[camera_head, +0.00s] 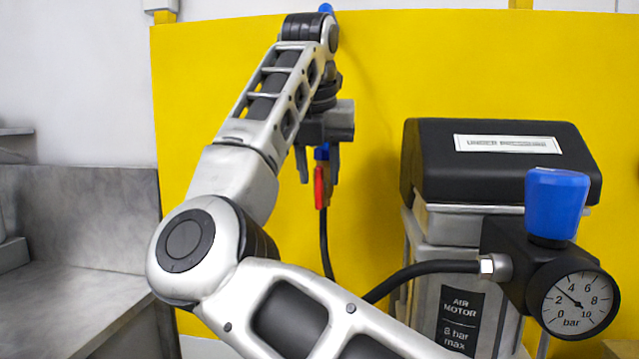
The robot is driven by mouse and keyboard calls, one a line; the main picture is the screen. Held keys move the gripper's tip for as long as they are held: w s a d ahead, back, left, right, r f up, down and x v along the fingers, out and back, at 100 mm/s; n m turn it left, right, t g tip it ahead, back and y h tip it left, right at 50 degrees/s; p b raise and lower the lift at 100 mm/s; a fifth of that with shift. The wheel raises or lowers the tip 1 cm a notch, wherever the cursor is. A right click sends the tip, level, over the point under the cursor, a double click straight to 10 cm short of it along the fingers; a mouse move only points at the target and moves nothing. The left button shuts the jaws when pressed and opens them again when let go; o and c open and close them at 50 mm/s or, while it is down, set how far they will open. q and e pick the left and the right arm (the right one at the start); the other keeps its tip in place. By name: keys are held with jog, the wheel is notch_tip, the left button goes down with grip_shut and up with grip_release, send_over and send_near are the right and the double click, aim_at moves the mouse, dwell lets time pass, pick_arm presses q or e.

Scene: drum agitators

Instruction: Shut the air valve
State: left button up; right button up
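The air valve has a blue body (322,153) and a red lever (320,187) that hangs straight down along a black hose. It is in front of the yellow panel, and its upper part is partly hidden by my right gripper. My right gripper (317,172) points down with its fingers apart, one on each side of the valve in the picture. The red lever shows between and below the fingertips. I cannot tell whether a finger touches it. My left gripper is not in view.
A black-topped air motor (500,165) stands at right with a blue regulator knob (556,203). Its pressure gauge (574,304) reads between 2 and 4 bar. A black hose (420,268) runs to it behind my arm. A grey bench (75,300) is at left.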

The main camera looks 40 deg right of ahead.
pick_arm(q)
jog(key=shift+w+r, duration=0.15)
pick_arm(e)
jog(key=shift+x, duration=1.3)
grip_shut()
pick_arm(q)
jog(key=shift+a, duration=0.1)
